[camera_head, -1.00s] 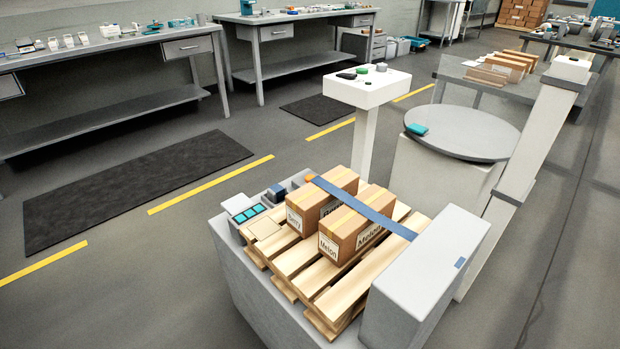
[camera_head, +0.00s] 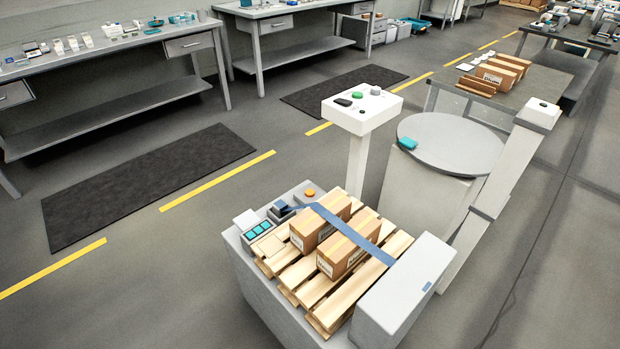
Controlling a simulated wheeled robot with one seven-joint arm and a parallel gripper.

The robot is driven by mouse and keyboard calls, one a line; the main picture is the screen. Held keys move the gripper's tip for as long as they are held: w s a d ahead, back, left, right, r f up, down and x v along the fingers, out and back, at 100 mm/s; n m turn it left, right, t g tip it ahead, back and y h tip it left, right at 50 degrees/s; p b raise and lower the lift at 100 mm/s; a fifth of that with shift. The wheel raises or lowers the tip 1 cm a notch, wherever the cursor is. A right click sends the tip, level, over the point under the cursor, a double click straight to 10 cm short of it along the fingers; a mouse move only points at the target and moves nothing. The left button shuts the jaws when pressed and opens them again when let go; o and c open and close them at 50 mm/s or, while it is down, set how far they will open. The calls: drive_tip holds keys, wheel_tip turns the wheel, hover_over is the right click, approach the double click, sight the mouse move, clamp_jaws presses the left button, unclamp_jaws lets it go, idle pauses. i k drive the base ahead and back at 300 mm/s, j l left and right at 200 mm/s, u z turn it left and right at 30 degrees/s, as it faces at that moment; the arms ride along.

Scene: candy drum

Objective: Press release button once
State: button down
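Several button-like parts show, and I cannot read a label naming any of them the release button. A round orange button (camera_head: 309,192) sits at the back corner of the grey pallet station (camera_head: 262,297). A white pedestal (camera_head: 362,112) carries a green button (camera_head: 357,95), a dark flat piece (camera_head: 343,102) and a grey knob (camera_head: 375,90). A white post (camera_head: 497,185) has a small dark green spot (camera_head: 543,104) on top. My gripper is not in view.
Two cardboard boxes (camera_head: 341,257) lie on a wooden pallet (camera_head: 289,278) under a blue strap (camera_head: 352,236). A panel with teal keys (camera_head: 258,228) is beside them. A round grey table (camera_head: 450,143) holds a teal object (camera_head: 407,143). Open floor lies left of the station.

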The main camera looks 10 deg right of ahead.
sight(309, 192)
drive_tip(key=k+z, duration=0.1)
drive_tip(key=k, duration=0.55)
drive_tip(key=z, duration=1.7)
drive_tip(key=j+z, duration=0.2)
drive_tip(key=j, duration=2.1)
drive_tip(key=k+j, duration=0.15)
drive_tip(key=j, duration=4)
